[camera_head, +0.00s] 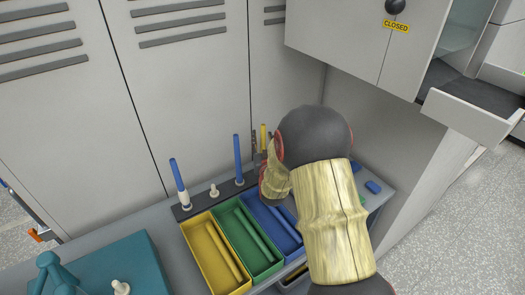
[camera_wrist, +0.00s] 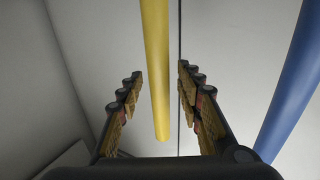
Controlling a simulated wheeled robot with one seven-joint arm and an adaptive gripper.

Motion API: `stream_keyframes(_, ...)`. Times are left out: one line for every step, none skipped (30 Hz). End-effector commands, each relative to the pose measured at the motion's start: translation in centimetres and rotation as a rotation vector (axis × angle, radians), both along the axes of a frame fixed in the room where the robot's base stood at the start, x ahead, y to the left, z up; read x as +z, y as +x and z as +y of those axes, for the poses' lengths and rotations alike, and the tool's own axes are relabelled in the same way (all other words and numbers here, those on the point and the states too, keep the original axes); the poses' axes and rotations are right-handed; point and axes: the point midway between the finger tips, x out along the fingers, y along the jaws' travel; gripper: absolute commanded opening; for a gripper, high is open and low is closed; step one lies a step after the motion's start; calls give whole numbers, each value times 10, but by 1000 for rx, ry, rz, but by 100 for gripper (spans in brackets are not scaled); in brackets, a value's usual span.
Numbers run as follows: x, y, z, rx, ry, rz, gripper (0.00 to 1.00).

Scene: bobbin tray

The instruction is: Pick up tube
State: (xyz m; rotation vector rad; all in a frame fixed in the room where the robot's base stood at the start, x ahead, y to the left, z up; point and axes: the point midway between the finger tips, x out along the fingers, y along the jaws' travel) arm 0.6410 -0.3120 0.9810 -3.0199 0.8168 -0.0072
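A slim yellow tube (camera_head: 263,137) stands near the right end of a dark peg rack (camera_head: 199,205), its lower part hidden by my arm. In the wrist view the yellow tube (camera_wrist: 156,70) runs between my fingers, with a gap on both sides. My gripper (camera_wrist: 160,78) is open around it. In the head view my gripper (camera_head: 262,145) is mostly hidden behind my wrist. Two blue tubes stand on the same rack, one at the left (camera_head: 179,182) and one nearer the middle (camera_head: 238,159). A blue tube (camera_wrist: 296,80) also shows right of my gripper in the wrist view.
A bare white peg (camera_head: 214,191) stands between the blue tubes. Yellow (camera_head: 195,244), green (camera_head: 228,226) and blue (camera_head: 262,208) bins in front hold tubes. A teal box (camera_head: 120,262) is at lower left. Grey lockers (camera_head: 190,90) rise close behind; a cabinet (camera_head: 355,50) overhangs at right.

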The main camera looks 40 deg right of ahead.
Motion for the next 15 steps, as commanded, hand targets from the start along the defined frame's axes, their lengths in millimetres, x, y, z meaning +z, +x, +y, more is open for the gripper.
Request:
stream_keyframes(-5, 7, -5, -1, 0, -1, 36)
stream_keyframes(-5, 11, -7, -1, 0, -1, 36)
stream_keyframes(-5, 16, -10, 0, 0, 0, 36)
stream_keyframes(-4, 19, -12, 0, 0, 0, 36)
stream_keyframes(-4, 22, -13, 0, 0, 0, 36)
stream_keyframes(-3, 24, -15, 0, 0, 0, 36)
stream_keyframes(-3, 25, -15, 0, 0, 0, 36)
stream_keyframes(-3, 26, -16, 0, 0, 0, 36)
stream_keyframes(-3, 26, -16, 0, 1, 1, 36)
stream_keyframes(-2, 26, -16, 0, 1, 1, 36)
stream_keyframes(-2, 26, -15, 0, 1, 1, 36)
stream_keyframes(-2, 26, -15, 0, 1, 1, 36)
stream_keyframes(-2, 26, -15, 0, 1, 1, 36)
stream_keyframes(-2, 26, -15, 0, 1, 1, 34)
stream_keyframes(-2, 26, -15, 0, 1, 1, 32)
